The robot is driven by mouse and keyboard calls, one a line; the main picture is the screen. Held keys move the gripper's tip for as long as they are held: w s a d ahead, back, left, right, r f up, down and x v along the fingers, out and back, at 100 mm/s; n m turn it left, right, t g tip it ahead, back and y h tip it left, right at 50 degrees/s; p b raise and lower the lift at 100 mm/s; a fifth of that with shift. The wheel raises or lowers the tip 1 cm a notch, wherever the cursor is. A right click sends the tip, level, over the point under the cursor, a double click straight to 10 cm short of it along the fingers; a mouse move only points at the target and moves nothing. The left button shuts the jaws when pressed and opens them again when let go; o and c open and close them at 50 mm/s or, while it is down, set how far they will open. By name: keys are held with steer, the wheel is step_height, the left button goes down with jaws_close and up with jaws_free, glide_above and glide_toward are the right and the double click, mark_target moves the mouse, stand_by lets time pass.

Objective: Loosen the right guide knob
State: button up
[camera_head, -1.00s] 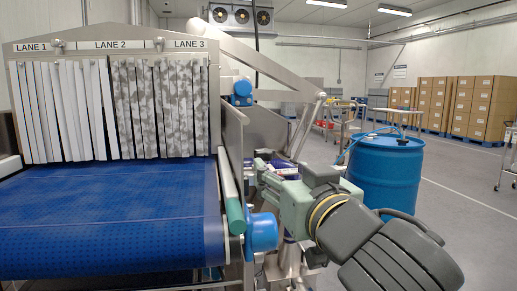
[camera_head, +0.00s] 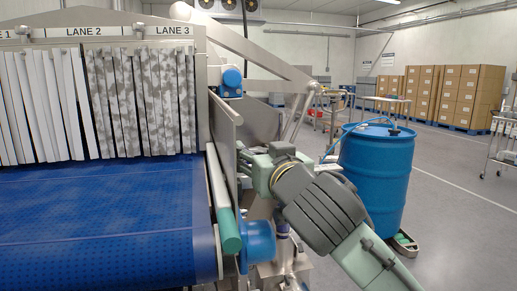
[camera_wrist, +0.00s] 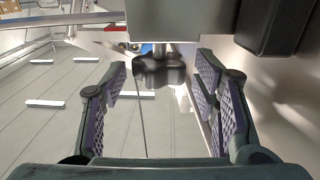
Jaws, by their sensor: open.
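A dark lobed knob (camera_wrist: 160,70) sits on a short shaft under a grey block (camera_wrist: 165,20) in the wrist view. My gripper (camera_wrist: 160,78) is open, its two purple-padded fingers standing on either side of the knob. Gaps show between the pads and the knob, so I see no contact. In the head view my gripper is mostly hidden beside the metal guide plate (camera_head: 223,120) at the conveyor's right side, and I cannot make out the knob there.
The blue conveyor belt (camera_head: 100,210) with strip curtains (camera_head: 145,100) lies left. A blue barrel (camera_head: 377,180) stands right. A dark box (camera_wrist: 275,25) is near my right finger.

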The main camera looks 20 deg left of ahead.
steer(key=shift+x, duration=0.75)
steer(key=shift+c, duration=0.5)
steer(key=c, duration=1.1)
